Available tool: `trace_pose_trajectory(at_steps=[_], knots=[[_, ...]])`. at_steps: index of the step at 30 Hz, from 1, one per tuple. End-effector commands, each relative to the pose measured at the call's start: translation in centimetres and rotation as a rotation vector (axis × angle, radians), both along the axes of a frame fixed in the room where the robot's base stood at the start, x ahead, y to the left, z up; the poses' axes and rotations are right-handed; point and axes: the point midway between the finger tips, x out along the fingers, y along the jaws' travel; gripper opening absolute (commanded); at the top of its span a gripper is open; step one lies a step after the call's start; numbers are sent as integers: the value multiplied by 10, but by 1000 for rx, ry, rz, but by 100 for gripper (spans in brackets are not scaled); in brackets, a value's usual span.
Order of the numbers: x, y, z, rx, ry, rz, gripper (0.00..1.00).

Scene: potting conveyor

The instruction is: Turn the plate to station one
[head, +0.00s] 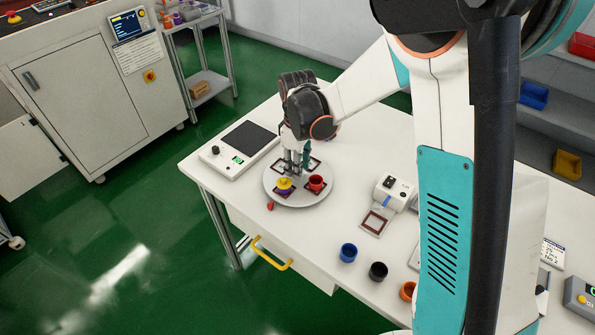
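The round grey plate (300,201) lies on the white table. It bears several dark-red square outlines. A yellow and purple piece (284,185) stands on its front left and a red cup (316,183) on its front right. A small red marker (270,206) sits at the plate's front-left edge. My gripper (295,172) points down over the plate, between and just behind the yellow piece and the red cup. Its fingertips are small and partly hidden, so I cannot tell whether they touch anything or how far apart they are.
A scale-like device (240,148) stands left behind the plate. A white device (392,192) with a red-framed square pad is on the right. A blue cup (348,252), a black cup (378,271) and an orange cup (408,290) stand near the front edge. A yellow drawer handle (270,254) juts out below.

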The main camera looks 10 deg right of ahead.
Motion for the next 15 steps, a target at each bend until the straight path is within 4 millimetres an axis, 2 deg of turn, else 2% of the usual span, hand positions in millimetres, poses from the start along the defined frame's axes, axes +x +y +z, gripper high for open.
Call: trace_pose_trajectory(at_steps=[5, 14, 15], knots=[[0, 0, -15, 0, 0, 0, 30], [0, 0, -16, 0, 0, 0, 30], [0, 0, -16, 0, 0, 0, 28]])
